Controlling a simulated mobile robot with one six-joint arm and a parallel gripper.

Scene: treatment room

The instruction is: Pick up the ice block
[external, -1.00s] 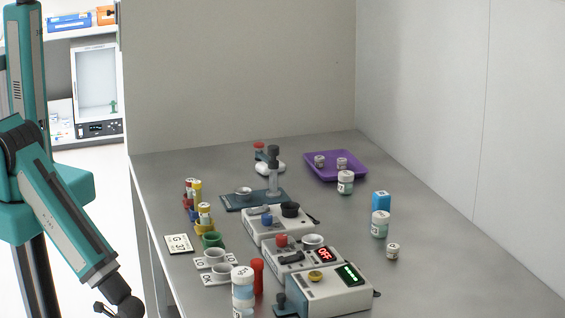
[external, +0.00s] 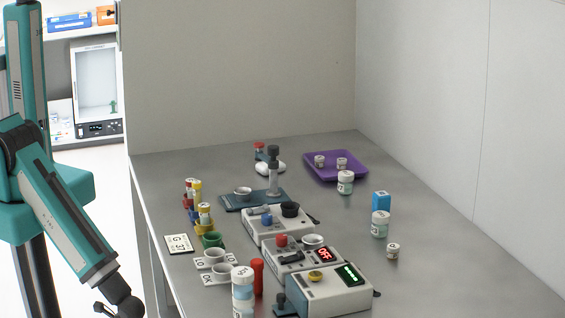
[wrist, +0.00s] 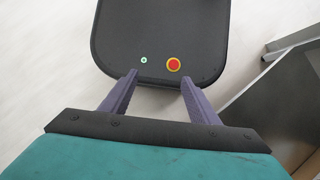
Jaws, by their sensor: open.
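A small bright blue block (external: 381,201), the one thing here that looks like the ice block, stands on the right part of the grey table, just behind a white-capped jar (external: 380,224). My gripper (wrist: 158,78) shows in the wrist view with its two purple fingers apart and nothing between them. It hangs over the floor and my own dark base, off the table. In the external view my arm is at the left, beside the table, and the gripper's fingers are not seen there. The wrist view does not show the blue block.
A purple tray (external: 354,178) with two small jars lies at the back. Another jar (external: 345,183) and a small jar (external: 393,251) stand near the block. Grey devices (external: 328,291), cups and tubes fill the table's left and middle. The right side is mostly clear.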

